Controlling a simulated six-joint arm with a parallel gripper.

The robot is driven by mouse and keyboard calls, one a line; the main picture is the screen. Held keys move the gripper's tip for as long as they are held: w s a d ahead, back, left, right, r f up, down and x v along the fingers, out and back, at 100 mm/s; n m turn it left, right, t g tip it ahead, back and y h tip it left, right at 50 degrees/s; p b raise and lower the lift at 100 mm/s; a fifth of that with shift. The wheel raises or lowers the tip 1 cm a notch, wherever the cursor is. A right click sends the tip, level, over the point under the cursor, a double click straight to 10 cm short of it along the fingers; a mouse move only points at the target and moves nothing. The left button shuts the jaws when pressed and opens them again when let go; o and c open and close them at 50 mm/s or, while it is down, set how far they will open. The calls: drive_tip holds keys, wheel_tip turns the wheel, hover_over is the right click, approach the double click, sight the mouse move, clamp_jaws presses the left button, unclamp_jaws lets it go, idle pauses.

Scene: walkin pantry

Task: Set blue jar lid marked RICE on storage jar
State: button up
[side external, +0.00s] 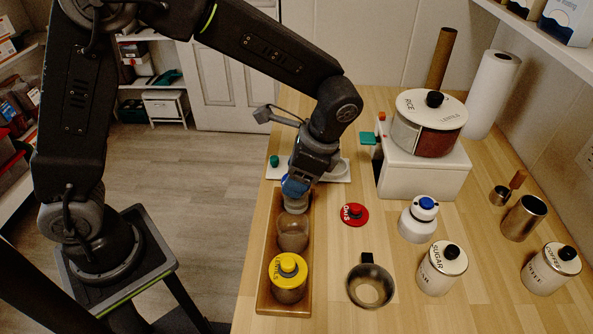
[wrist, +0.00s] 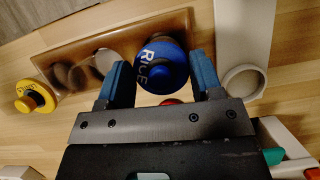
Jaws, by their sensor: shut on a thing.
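The blue lid marked RICE (wrist: 150,73) is between my gripper's blue fingers (wrist: 162,82), its round knob facing the wrist camera. In the side view my gripper (side external: 295,187) points down over the far end of the wooden tray (side external: 265,255), and the lid is mostly hidden by the fingers. A greyish round shape (side external: 296,204) shows just under the gripper; I cannot tell whether the lid touches a jar there. A lidless clear jar (side external: 292,233) stands mid-tray. A jar with a yellow lid (side external: 288,265) stands at the near end.
A red lid (side external: 353,213) lies right of the tray, with a dark metal ring-shaped vessel (side external: 370,286) nearer. A white jar with a blue top (side external: 419,218) and a SUGAR canister (side external: 441,268) stand further right. A white dispenser (side external: 425,172) stands behind.

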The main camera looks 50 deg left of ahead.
drive_tip(key=o, duration=1)
drive_tip(key=shift+o, duration=0.8)
drive_tip(key=shift+r, duration=3.4)
